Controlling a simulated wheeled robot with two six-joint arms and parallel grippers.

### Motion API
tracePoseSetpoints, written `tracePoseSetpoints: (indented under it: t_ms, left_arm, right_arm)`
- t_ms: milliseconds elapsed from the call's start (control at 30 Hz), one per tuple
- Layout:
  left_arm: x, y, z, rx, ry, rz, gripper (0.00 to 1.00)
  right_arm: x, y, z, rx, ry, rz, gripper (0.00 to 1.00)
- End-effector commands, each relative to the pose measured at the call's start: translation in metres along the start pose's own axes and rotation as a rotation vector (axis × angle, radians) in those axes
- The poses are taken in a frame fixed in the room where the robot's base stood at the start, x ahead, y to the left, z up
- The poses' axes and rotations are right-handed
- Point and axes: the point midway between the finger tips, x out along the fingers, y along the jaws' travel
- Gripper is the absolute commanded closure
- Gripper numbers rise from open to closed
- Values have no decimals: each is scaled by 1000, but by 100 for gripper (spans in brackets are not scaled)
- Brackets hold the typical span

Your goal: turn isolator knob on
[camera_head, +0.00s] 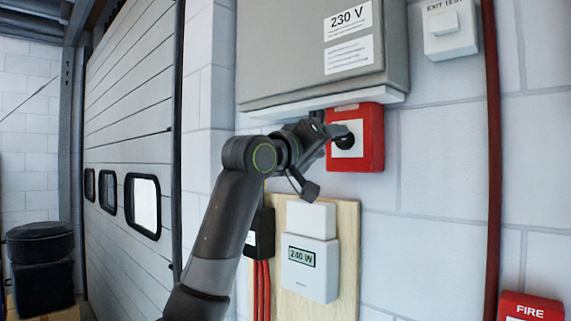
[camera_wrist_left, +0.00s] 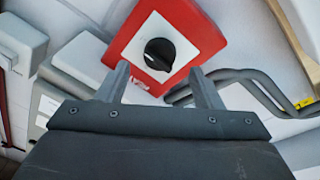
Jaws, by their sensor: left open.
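The isolator is a red box (camera_head: 372,150) with a white face, mounted on the wall under a grey cabinet. Small print beside the knob is too blurred to read. My left gripper (camera_head: 337,132) is at the front of the box. In the left wrist view the left gripper (camera_wrist_left: 163,86) has its two fingers apart and empty, with the knob beyond the gap between them. In the head view the gripper partly covers the box face and knob. My right gripper is not in view.
The grey 230 V cabinet (camera_head: 290,45) overhangs the box closely. A white meter reading 240 W (camera_head: 312,280) is on a wooden board (camera_head: 347,230) below. A red pipe (camera_head: 493,160) runs down the wall at right. A shutter door (camera_head: 130,120) is at left.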

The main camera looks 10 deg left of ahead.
Motion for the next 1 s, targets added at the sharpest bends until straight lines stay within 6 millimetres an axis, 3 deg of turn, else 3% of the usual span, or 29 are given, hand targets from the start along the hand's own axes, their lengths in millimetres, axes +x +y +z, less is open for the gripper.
tracePoseSetpoints:
  t_ms: [33,100,600,800,1000]
  left_arm:
    - [-12,-4,4,3,4,1,40]
    - [-26,-4,4,4,5,0,40]
    - [-120,-3,3,2,1,-1,40]
    - [-134,-1,2,0,-2,-1,40]
    - [-135,0,1,-1,-3,-1,40]
  right_arm:
    - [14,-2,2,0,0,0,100]
    - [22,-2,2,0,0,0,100]
    - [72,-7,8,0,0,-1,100]
    - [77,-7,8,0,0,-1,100]
    - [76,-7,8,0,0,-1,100]
